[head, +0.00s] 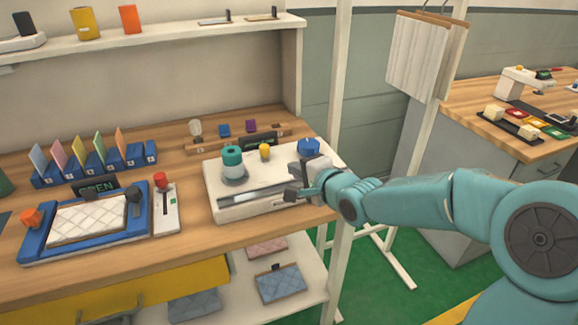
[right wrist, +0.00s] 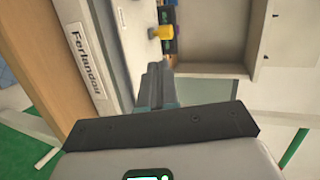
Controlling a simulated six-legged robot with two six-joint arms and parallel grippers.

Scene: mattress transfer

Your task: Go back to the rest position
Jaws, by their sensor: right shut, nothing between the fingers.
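My right gripper (head: 293,194) is shut and empty at the front right of a white machine (head: 225,209) on the wooden bench. I cannot tell whether it touches the machine. Its closed fingers also show in the right wrist view (right wrist: 156,82). My right arm reaches in from the right edge of the head view. A small white quilted mattress (head: 88,222) lies in a blue tray (head: 38,247) at the left of the bench. My left gripper is not in view.
The machine carries a teal-topped cylinder (head: 232,160), a yellow button (head: 265,152) and a blue knob (head: 308,146). A white box with a red knob (head: 160,180) stands beside the tray. A white post (head: 338,80) rises behind the arm. A second bench (head: 480,117) stands at right.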

